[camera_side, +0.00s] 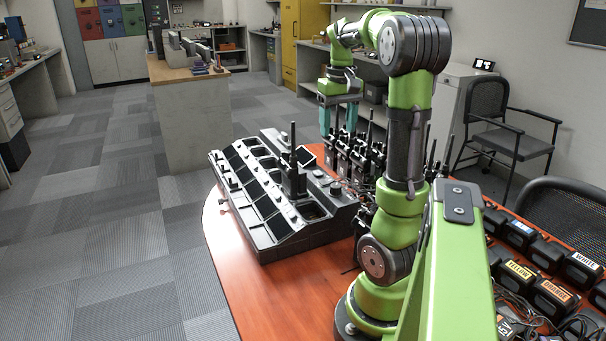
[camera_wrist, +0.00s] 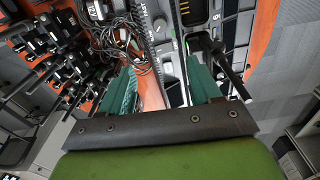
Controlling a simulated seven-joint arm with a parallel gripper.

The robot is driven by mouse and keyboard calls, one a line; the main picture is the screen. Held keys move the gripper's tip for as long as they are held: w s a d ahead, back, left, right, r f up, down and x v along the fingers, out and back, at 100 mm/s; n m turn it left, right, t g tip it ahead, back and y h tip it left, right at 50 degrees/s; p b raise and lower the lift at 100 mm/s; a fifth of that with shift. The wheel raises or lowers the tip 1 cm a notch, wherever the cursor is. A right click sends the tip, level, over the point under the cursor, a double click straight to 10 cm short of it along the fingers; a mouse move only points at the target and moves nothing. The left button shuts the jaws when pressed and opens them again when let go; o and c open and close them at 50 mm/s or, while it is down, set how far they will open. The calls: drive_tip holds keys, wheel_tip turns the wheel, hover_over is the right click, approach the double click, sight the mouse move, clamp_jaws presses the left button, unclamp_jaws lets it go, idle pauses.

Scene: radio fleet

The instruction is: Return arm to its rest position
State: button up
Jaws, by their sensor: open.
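My green arm stands on the orange-brown table (camera_side: 245,290). My gripper (camera_side: 338,118) points down above the far part of the table, over a group of upright black radios (camera_side: 350,155). Its two teal fingers are apart with nothing between them. In the wrist view my gripper (camera_wrist: 160,85) also shows spread and empty, with a radio antenna (camera_wrist: 232,75) beside the right finger. I cannot tell whether the finger touches it.
A black multi-bay charger (camera_side: 275,195) sits on the table at left, with one radio (camera_side: 294,175) upright in it. Labelled black chargers (camera_side: 555,290) and cables crowd the right side. Chairs (camera_side: 495,120) stand behind. The table's front left is clear.

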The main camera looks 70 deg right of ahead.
drive_tip(key=w+a+f+n+t, duration=0.1)
drive_tip(key=w+a+t, duration=0.1)
drive_tip(key=w+a, duration=0.45)
drive_tip(key=w+a+f+t, duration=0.2)
drive_tip(key=w+a, duration=0.1)
drive_tip(key=a, duration=0.7)
drive_tip(key=s+a+n+t+y, duration=0.2)
drive_tip(key=s+a+n+t, duration=0.1)
drive_tip(key=a, duration=1.4)
drive_tip(key=shift+a+f+n, duration=0.25)
drive_tip(key=shift+n, duration=0.65)
